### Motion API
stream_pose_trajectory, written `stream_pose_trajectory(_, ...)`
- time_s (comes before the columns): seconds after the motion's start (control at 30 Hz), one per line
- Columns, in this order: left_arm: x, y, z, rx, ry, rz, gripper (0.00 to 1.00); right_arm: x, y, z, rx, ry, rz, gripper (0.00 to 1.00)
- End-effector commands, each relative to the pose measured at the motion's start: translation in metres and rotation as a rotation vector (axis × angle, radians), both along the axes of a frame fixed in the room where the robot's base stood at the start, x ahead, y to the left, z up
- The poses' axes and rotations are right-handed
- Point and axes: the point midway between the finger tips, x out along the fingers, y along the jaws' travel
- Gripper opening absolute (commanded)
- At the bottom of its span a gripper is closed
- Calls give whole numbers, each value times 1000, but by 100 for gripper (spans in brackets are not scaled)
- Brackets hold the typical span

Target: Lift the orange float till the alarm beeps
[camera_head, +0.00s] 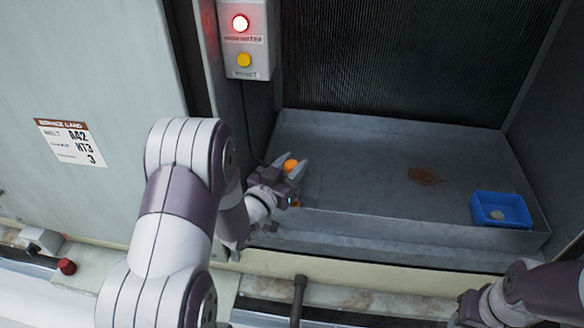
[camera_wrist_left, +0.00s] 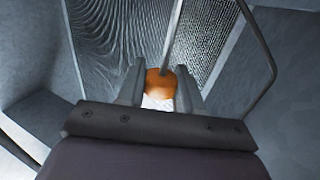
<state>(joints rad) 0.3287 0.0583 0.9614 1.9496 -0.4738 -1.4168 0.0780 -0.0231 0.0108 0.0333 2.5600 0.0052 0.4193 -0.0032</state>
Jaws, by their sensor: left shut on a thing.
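The orange float (camera_head: 290,165) is at the left end of the grey metal pan, between the fingers of my left gripper (camera_head: 294,168). In the left wrist view the float (camera_wrist_left: 160,84) sits between the two fingertips of the left gripper (camera_wrist_left: 161,88), with a thin rod rising behind it and a pale part below it. The left gripper is shut on the float. The alarm box (camera_head: 246,40) on the wall has a red lamp (camera_head: 240,23), which looks brightly lit, and a yellow button (camera_head: 244,60). My right arm shows at the lower right, but its fingertips are not clear.
The grey pan (camera_head: 360,205) has raised walls. It holds a blue tray (camera_head: 485,222) with a small round pale thing in it, and a brown leaf-like piece (camera_head: 424,176). A ribbed panel (camera_head: 400,60) stands behind. A labelled panel (camera_head: 72,142) is at the left. A red cap (camera_head: 67,266) is at the lower left.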

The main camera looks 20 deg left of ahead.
Motion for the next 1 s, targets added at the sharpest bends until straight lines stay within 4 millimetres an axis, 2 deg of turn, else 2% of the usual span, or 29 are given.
stream_pose_trajectory(0.23, 0, 0, 1, 0, 0, 0, 0, 0, 0, 0, 0, 0, 0, 43)
stream_pose_trajectory(0.27, 0, 0, 1, 0, 0, 0, 45, 0, 0, 0, 0, 0, 0, 43)
stream_pose_trajectory(0.3, 0, 0, 1, 0, 0, 0, 57, 0, 0, 0, 0, 0, 0, 43)
stream_pose_trajectory(0.67, -5, 1, 0, 0, 0, 1, 57, 0, 0, -1, 0, 0, 0, 43)
stream_pose_trajectory(0.77, -19, 4, -1, -1, 1, 3, 57, 0, 0, -6, 0, 0, 0, 43)
stream_pose_trajectory(1.0, -80, 13, -2, 0, -1, 7, 57, 0, 0, -19, 0, 0, 0, 43)
